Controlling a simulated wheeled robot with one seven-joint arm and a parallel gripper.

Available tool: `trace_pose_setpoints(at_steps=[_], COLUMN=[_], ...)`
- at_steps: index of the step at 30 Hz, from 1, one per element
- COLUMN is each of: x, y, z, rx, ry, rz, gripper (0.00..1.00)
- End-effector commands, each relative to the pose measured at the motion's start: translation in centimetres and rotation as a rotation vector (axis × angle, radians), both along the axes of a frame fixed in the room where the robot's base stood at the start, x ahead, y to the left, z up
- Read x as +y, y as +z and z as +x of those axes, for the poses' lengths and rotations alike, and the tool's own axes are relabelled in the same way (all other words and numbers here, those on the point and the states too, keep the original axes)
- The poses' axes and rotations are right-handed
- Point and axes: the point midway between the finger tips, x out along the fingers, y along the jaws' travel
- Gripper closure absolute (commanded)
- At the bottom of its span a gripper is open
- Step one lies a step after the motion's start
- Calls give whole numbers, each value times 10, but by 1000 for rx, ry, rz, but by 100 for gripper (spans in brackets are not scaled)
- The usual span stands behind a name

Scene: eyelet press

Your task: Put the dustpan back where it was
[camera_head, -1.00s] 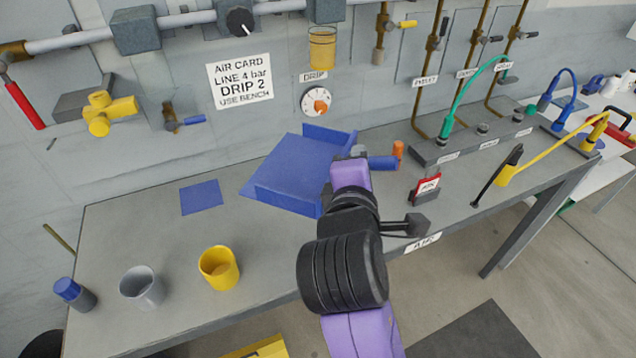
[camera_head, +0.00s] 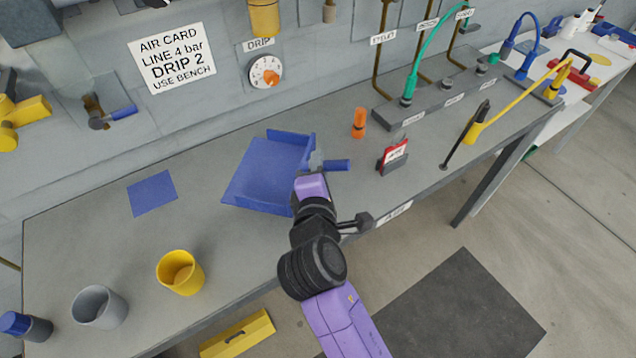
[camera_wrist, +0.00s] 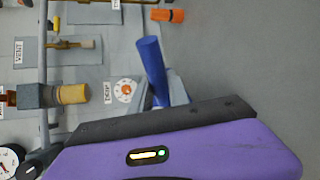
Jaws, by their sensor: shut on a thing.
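The blue dustpan (camera_head: 268,172) is over the middle of the grey bench (camera_head: 235,245), its pan to the left and its short round handle (camera_head: 338,165) to the right. My gripper (camera_head: 316,162) is shut on it near the root of the handle. I cannot tell whether the pan touches the bench. A flat blue square (camera_head: 152,193) lies on the bench to its left. In the wrist view the handle (camera_wrist: 151,65) sticks out beyond my gripper's body; the pan is hidden there.
An orange piece (camera_head: 359,123) and a red-and-white sign block (camera_head: 393,157) are right of the handle. The bench around the blue square is clear.

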Motion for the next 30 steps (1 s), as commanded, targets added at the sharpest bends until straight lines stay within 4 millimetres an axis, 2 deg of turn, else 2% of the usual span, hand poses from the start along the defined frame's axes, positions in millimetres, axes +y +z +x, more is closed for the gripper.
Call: trace_pose_setpoints(at_steps=[3, 8, 15, 28, 29, 30], x=[0, 0, 1, 0, 0, 0], y=[-14, -26, -58, -64, -64, -63], z=[0, 0, 0, 0, 0, 0], rx=[0, 0, -1, -2, -1, -1], ry=[0, 1, 1, 1, 0, 1], rz=[0, 0, -1, 0, 0, 0], gripper=[100, 100, 100, 100, 75, 67])
